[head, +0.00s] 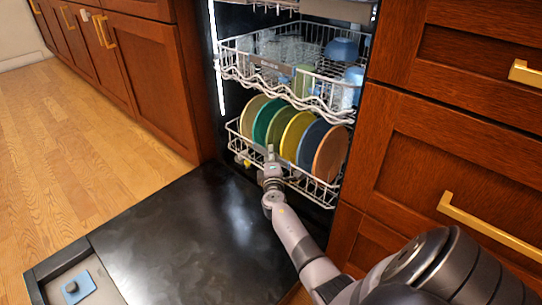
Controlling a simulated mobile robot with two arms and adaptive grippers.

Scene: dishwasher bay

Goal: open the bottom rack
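The bottom rack (318,194) is a white wire basket low inside the dishwasher. It holds several upright plates in beige, green, yellow, blue and orange. Its front edge sits near the machine's opening. My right gripper (271,155) is at the front of this rack, in front of the plates, and overlaps its front wires in the picture. Its fingers are small here, and I cannot tell whether they are closed on the wire. My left gripper is out of view. The dishwasher door (195,240) is folded down flat in front of the rack.
The middle rack (285,83) above holds glasses and blue bowls or cups, and part of a top rack shows. Wooden cabinets with gold handles (488,226) stand close on both sides. Open wooden floor (70,160) lies to the left of the door.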

